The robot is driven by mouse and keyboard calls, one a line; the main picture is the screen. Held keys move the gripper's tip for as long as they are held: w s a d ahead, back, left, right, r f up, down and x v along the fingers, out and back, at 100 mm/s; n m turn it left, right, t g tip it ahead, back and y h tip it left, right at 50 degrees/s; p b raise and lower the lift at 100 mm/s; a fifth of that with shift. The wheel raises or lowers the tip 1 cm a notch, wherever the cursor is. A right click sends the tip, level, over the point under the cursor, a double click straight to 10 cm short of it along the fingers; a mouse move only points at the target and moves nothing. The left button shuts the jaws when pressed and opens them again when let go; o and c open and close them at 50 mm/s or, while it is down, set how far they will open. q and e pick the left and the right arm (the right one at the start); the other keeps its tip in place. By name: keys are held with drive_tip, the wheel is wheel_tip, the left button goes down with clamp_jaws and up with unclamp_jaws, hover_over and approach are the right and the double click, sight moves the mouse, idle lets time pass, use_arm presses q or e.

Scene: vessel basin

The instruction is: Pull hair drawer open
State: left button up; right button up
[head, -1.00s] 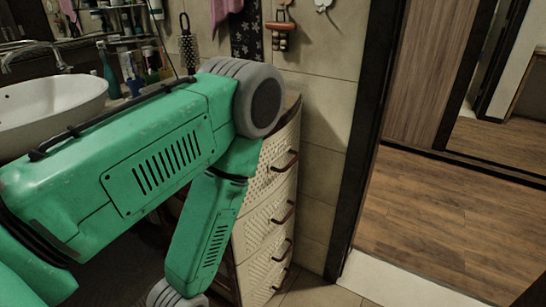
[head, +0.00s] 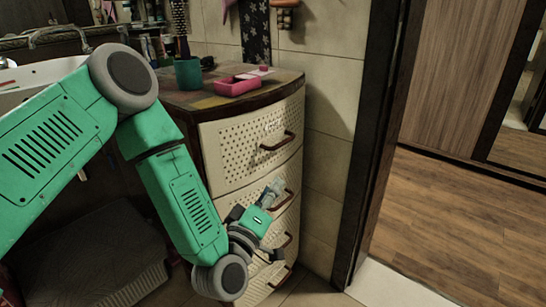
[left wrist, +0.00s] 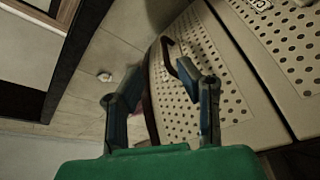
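A cream perforated chest of drawers (head: 228,150) stands against the tiled wall, with a dark curved handle on each drawer. Small dark marks like a label show on the top drawer (head: 235,171); I cannot read them. My left gripper (head: 276,188) is at the second drawer's handle (head: 289,198). In the left wrist view my left gripper (left wrist: 158,82) is open, its fingers spread, with a dark handle (left wrist: 168,54) just ahead between the fingertips, near the right finger. I cannot tell whether they touch. The drawers look shut. My right gripper is not in view.
A pink tray (head: 237,86) and a teal cup (head: 188,74) stand on the chest top. A sink (head: 40,72) is at the left, with a grey padded stool (head: 95,255) below. A dark door frame (head: 372,140) is close to the chest's right; wood floor lies beyond.

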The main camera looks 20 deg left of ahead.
sight(283, 143)
use_arm(q)
drive_tip(key=shift+n+t+y, duration=0.3)
drive_tip(key=shift+n+y, duration=0.2)
drive_tip(key=shift+n, duration=0.1)
drive_tip(key=w+a+r+b, duration=0.1)
drive_tip(key=w, duration=0.3)
drive_tip(key=w+a+r, duration=0.1)
drive_tip(key=w, duration=0.4)
drive_tip(key=w+a+r+b, duration=0.1)
drive_tip(key=w, duration=0.3)
drive_tip(key=shift+w+a+r+b, duration=0.25)
drive_tip(key=shift+w+r+b, duration=0.1)
drive_tip(key=shift+d+r, duration=0.25)
drive_tip(key=shift+d, duration=0.5)
clamp_jaws()
drive_tip(key=shift+a, duration=0.1)
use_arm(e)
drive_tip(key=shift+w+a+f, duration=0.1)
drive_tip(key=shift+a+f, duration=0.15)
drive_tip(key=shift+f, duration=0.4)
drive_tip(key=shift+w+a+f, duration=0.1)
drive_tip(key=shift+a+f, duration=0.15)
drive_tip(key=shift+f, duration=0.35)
